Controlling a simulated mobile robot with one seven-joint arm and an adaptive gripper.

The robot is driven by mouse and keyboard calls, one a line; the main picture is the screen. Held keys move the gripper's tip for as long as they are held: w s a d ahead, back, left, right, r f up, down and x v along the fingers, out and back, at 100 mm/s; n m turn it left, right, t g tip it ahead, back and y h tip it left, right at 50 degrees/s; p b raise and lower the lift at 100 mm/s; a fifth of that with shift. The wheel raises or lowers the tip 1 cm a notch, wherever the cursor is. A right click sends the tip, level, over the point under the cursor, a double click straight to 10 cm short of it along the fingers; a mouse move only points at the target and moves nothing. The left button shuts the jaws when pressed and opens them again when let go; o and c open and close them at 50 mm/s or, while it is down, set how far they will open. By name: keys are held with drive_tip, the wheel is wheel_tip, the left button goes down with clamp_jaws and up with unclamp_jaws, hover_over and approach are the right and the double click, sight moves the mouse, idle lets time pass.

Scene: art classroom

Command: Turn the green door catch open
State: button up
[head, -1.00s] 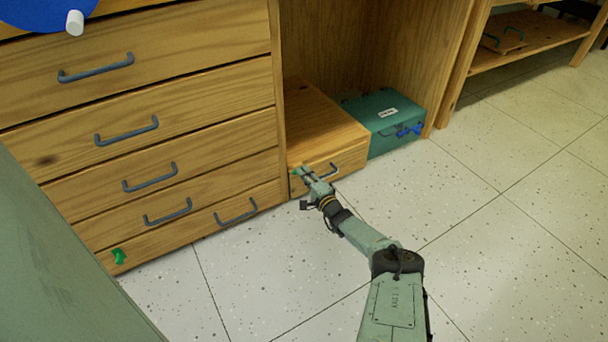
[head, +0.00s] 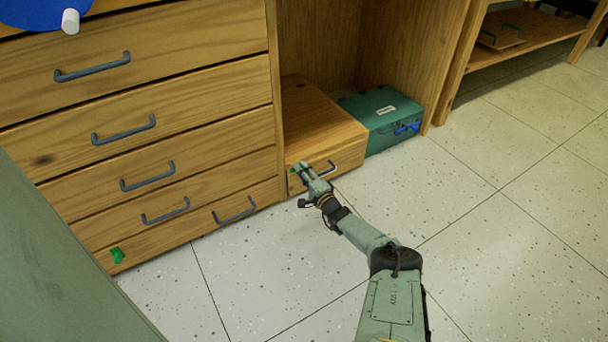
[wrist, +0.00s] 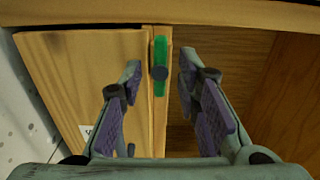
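The green catch (wrist: 159,68) shows in the wrist view as a narrow upright bar with a dark round pivot, on a wooden edge. My gripper (wrist: 160,85) is open, with one purple-padded finger on each side of the catch and a gap to both. In the head view my gripper (head: 303,170) is at the front of the low wooden box unit (head: 335,125). A small bit of green (head: 293,169) shows just left of the fingertips, mostly hidden. Another green catch (head: 117,255) is at the lower left of the drawer cabinet.
The drawer cabinet with dark handles (head: 148,178) stands on the left. A teal case (head: 385,110) with a blue clasp is beside the box unit. The wrist view shows a wooden panel (wrist: 75,75) left of the catch. Speckled floor (head: 480,230) is clear on the right.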

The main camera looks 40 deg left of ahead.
drive_tip(key=v, duration=1.2)
drive_tip(key=shift+f, duration=0.1)
